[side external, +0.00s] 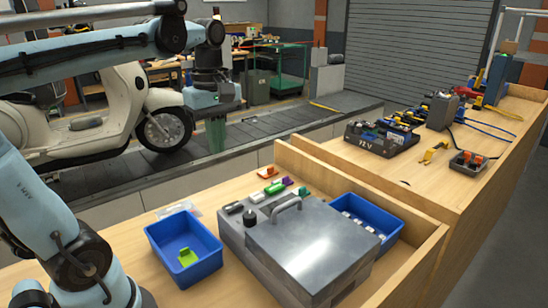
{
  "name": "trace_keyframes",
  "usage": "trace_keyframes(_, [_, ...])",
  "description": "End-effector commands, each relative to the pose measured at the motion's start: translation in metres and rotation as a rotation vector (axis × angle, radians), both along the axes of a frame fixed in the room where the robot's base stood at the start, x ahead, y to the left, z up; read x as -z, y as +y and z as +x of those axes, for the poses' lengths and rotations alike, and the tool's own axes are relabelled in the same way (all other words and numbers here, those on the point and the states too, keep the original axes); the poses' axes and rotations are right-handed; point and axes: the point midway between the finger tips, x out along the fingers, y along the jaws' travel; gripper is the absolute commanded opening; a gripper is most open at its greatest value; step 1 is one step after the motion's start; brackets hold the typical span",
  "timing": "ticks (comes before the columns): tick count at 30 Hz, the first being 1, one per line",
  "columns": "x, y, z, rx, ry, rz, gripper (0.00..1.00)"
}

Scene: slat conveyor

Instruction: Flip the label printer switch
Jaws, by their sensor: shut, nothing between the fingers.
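My gripper (216,136) points down over the slat conveyor at the upper left of centre. Its greenish fingers are together, with nothing seen between them. It is well apart from the things on the wooden bench. A grey machine (262,262) with a shiny metal lid, an arched handle and a black knob (250,218) sits on the near bench. Several small coloured pieces (272,186) show along its back edge. I cannot tell whether this machine is the label printer. No label printer switch can be made out for sure.
A blue bin (208,266) with a green piece stands left of the machine, and another blue bin (398,232) stands right. The far bench holds a black tray (376,146) of tools and a small tray with orange parts (468,166). A cream scooter (85,115) stands behind.

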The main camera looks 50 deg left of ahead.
Motion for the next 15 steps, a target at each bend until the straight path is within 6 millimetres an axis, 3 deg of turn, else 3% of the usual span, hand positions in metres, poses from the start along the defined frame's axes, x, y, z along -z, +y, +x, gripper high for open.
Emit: trace_keyframes(15, [0.0068,0.0006,-0.0001,-0.012,0.004,-0.001,0.00])
